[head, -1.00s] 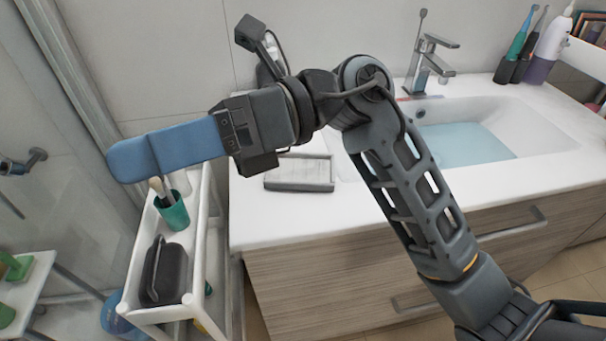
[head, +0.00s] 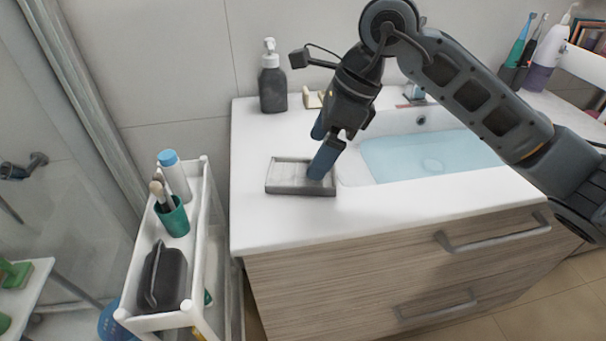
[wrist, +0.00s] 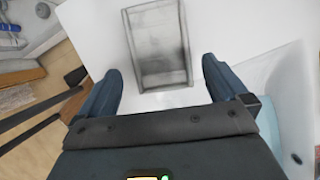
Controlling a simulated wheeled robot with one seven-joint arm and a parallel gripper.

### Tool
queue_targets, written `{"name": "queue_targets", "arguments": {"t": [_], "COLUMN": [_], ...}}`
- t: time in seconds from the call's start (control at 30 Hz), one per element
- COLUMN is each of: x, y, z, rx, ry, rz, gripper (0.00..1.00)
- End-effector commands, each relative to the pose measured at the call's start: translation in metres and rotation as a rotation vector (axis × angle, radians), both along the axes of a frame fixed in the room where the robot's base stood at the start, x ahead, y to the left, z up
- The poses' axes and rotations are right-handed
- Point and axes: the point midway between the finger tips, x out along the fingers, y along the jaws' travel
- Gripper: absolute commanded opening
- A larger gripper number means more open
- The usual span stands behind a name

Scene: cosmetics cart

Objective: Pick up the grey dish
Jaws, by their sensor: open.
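The grey dish (head: 288,188) is a shallow rectangular tray lying flat on the white counter, left of the sink. In the wrist view the grey dish (wrist: 160,45) lies ahead of and between my open fingers. My gripper (head: 322,150) points down at the dish's right end, and one blue finger hides part of that end. In the wrist view my gripper (wrist: 160,85) is open and empty, with a finger on each side. I cannot tell whether a finger touches the dish.
A dark soap bottle (head: 272,88) stands behind the dish. The sink basin (head: 430,158) is to the right. A white cart (head: 205,255) at the left holds a green cup (head: 173,218) with brushes, a blue-capped bottle (head: 175,178) and a black case (head: 165,277). The counter in front of the dish is clear.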

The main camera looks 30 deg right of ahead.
Motion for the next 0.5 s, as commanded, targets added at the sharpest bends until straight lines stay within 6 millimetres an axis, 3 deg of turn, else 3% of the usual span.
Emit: {"name": "queue_targets", "arguments": {"t": [0.3,0.5], "x": [0.011,0.014], "y": [0.017,0.021], "z": [-0.036,-0.047], "rx": [0.005,0.003], "ry": [0.002,-0.001], "rz": [-0.001,0.0], "gripper": [1.0,1.0]}}
